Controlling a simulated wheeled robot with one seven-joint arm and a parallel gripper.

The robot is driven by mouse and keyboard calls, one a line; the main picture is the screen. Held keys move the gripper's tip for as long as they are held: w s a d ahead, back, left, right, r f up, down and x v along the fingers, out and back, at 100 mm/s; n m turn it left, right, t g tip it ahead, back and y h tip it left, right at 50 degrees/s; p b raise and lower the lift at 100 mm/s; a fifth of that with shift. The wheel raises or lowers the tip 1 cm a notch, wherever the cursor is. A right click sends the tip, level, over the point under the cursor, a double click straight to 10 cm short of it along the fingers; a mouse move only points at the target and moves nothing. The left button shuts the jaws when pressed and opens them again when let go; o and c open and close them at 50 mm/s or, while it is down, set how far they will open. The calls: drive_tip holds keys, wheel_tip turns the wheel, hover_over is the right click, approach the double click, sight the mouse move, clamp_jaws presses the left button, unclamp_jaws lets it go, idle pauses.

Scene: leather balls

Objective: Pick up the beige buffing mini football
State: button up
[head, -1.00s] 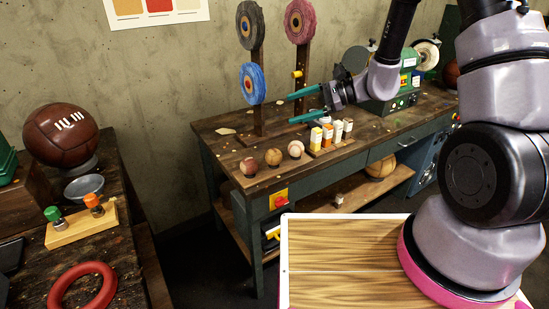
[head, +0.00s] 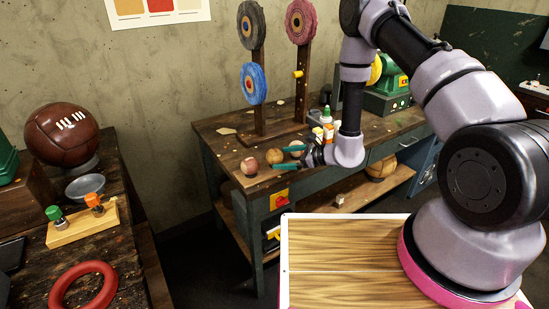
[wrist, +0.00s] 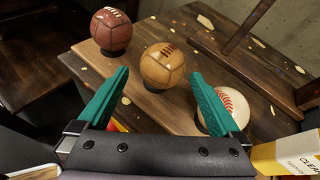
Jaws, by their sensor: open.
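The beige mini football (head: 274,156) is a small tan ball with dark lacing, on the front left of the workbench top. In the wrist view the beige mini football (wrist: 165,62) rests on a dark ring stand, ahead of and between my finger lines. My gripper (head: 278,159) is open and empty, its green fingers pointing left at the beige ball. In the wrist view my gripper (wrist: 159,73) has its fingertips on either side of the ball's lower part in the picture; I cannot tell if they touch or surround it.
A reddish-brown mini ball (wrist: 111,30) stands left of the beige one. A white baseball (wrist: 222,108) with red stitching lies right, partly behind my right finger. Labelled bottles (head: 325,130) and a post stand with buffing wheels (head: 253,83) are nearby on the bench.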

sight(273, 157)
drive_tip(key=x, duration=0.5)
drive_tip(key=shift+w+a, duration=0.1)
drive_tip(key=shift+w, duration=0.15)
drive_tip(key=shift+c, duration=0.3)
drive_tip(key=shift+r, duration=0.1)
drive_tip(key=c, duration=1)
